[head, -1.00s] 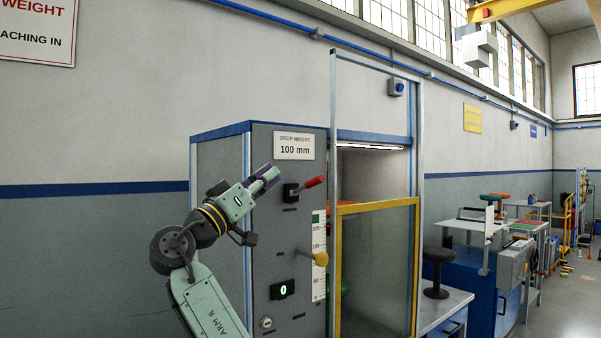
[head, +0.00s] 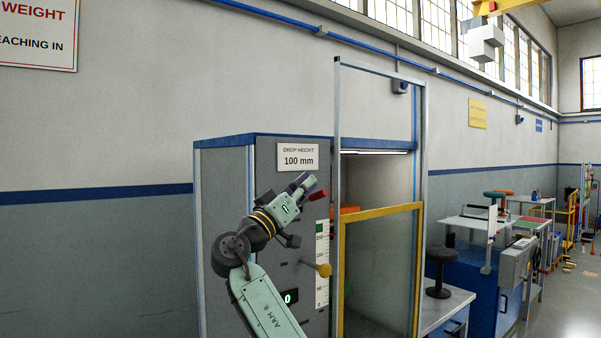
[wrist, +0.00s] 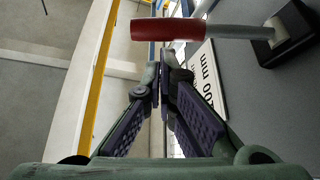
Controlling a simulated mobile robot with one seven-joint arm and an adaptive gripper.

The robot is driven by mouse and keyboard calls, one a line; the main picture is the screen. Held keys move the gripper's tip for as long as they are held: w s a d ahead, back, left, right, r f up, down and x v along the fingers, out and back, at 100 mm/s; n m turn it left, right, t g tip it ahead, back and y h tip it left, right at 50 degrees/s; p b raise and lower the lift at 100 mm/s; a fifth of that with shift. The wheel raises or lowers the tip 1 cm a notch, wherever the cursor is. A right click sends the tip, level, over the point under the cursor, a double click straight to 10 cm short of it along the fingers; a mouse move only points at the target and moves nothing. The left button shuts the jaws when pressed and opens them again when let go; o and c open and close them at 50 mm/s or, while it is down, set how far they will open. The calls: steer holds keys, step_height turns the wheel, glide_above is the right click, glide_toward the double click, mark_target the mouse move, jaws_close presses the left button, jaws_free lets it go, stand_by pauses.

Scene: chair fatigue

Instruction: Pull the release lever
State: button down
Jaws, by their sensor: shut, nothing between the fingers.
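The release lever has a red grip (head: 318,195) and sits on the grey front panel of the test cabinet, below the "100 mm" sign. In the head view my gripper (head: 306,184) is in front of the lever and hides its dark mount and most of its shaft. In the wrist view the red grip (wrist: 168,29) lies across the picture just beyond my fingertips, with its grey shaft running right to a black mount (wrist: 290,35). My gripper (wrist: 160,72) is shut and empty. The lever is outside the fingers; I cannot tell whether they touch it.
A yellow-framed guard door (head: 380,270) stands right of the panel. A blue bench with a black stool (head: 438,285) is further right.

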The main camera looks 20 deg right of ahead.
mark_target(317, 192)
steer(key=shift+s+f, duration=0.1)
steer(key=shift+f, duration=0.15)
steer(key=shift+s+f+m+g+b, duration=0.1)
steer(key=shift+f+m+g+b, duration=0.2)
steer(key=shift+m+b, duration=0.4)
steer(key=shift+s+d+f+m+h+b, duration=0.15)
steer(key=shift+m+h+b, duration=0.15)
steer(key=shift+b, duration=0.2)
steer(key=f+m+g+b, duration=0.1)
steer(key=m+h+b, duration=0.1)
steer(key=b, duration=0.1)
steer(key=shift+s+f+m+g, duration=0.2)
steer(key=shift+f+m+g, duration=0.1)
steer(key=shift+f+g, duration=0.1)
steer(key=shift+s+d+f+m+g+h+b, duration=0.15)
steer(key=shift+f+m+g+h+b, duration=0.15)
steer(key=shift+f+m+g+b, duration=0.8)
steer(key=shift+s+d+f+m+g+h+b, duration=0.15)
steer(key=shift+f+m+g+h+b, duration=0.15)
steer(key=shift+f+m+g+b, duration=0.7)
steer(key=shift+a+f+m+t, duration=0.1)
steer(key=shift+m+t, duration=0.2)
steer(key=shift+m, duration=0.2)
